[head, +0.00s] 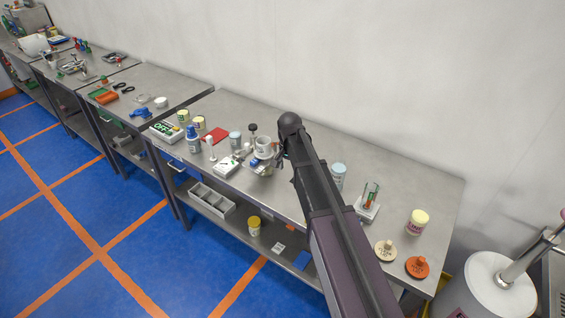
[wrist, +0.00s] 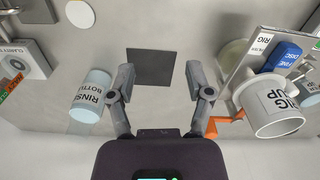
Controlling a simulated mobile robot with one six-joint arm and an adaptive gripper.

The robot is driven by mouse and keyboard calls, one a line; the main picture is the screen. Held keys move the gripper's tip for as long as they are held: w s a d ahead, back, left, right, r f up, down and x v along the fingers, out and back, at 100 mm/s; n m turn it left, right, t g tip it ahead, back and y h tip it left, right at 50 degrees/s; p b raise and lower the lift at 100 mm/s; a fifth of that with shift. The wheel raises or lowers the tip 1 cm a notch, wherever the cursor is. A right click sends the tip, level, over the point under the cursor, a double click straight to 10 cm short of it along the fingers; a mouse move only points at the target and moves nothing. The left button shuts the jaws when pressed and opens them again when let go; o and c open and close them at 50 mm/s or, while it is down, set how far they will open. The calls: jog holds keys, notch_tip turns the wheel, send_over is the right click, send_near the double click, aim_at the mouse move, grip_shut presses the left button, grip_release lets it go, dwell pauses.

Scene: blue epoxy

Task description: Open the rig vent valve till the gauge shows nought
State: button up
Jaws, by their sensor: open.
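The rig stands on the steel bench in the head view, left of my arm's end, with its grey-white cup (head: 263,146) on top. In the wrist view, the cup (wrist: 272,108) is at the right, beside a plate lettered RIG (wrist: 262,43) and a blue block (wrist: 281,57). An orange lever (wrist: 226,124) sticks out below the cup, close to my right finger; I cannot tell whether it is the vent valve. My gripper (wrist: 160,75) is open and empty, its fingers apart over the bench. No gauge reading can be made out.
In the head view, a blue-lidded jar (head: 338,175) and a tube stand (head: 368,207) are right of my arm. Bench behind it is clear.

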jog(key=shift+s+d+f+n+b, duration=0.3)
jog(key=shift+s+d, duration=0.2)
jog(key=shift+s, duration=0.3)
jog(key=shift+s+d+f+n+b, duration=0.25)
jog(key=shift+s+d, duration=0.25)
jog(key=shift+s, duration=0.3)
